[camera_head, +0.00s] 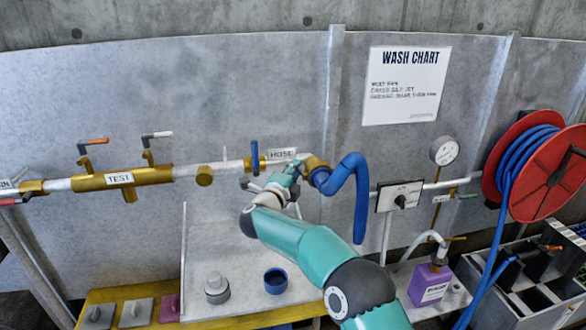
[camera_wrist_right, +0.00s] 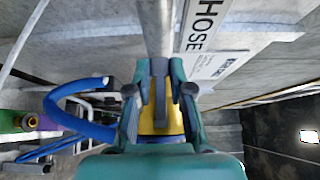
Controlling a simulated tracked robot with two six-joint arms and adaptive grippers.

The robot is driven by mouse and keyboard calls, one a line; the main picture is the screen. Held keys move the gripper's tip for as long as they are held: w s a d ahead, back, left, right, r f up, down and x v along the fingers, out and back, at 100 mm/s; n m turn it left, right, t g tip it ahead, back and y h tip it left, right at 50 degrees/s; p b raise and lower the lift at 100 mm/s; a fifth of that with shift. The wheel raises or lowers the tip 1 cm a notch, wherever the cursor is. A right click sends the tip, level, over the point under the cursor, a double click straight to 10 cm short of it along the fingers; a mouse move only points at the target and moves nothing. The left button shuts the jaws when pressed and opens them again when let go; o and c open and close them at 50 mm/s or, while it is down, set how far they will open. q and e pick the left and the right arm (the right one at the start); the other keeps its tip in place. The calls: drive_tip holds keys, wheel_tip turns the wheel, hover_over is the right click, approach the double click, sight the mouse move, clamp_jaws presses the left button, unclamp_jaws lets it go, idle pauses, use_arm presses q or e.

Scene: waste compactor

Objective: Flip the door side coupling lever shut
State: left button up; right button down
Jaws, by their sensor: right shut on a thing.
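The hose coupling shows as a yellow collar (camera_head: 316,163) on the wall pipe beside the HOSE label, with a blue hose (camera_head: 360,205) leaving it on the right. In the right wrist view a grey lever (camera_wrist_right: 160,92) lies lengthwise over the yellow coupling (camera_wrist_right: 162,122). My right gripper (camera_head: 291,172) is at the coupling, partly covering it in the head view. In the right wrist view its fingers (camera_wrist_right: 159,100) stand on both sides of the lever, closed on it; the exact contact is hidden. My left gripper is not in view.
A blue-handled valve (camera_head: 254,155) sits left of the coupling. A gauge (camera_head: 444,151), a switch panel (camera_head: 400,197) and a red hose reel (camera_head: 545,185) are to the right. Below are a blue cup (camera_head: 275,281) and a purple container (camera_head: 430,285). My right arm crosses the middle.

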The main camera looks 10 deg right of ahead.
drive_tip(key=shift+f, duration=0.2)
drive_tip(key=c, duration=1)
unclamp_jaws()
drive_tip(key=shift+c, duration=0.2)
drive_tip(key=shift+s+a+r, duration=0.1)
drive_tip(key=v, duration=1.1)
drive_tip(key=shift+s+a, duration=0.2)
drive_tip(key=shift+s, duration=0.05)
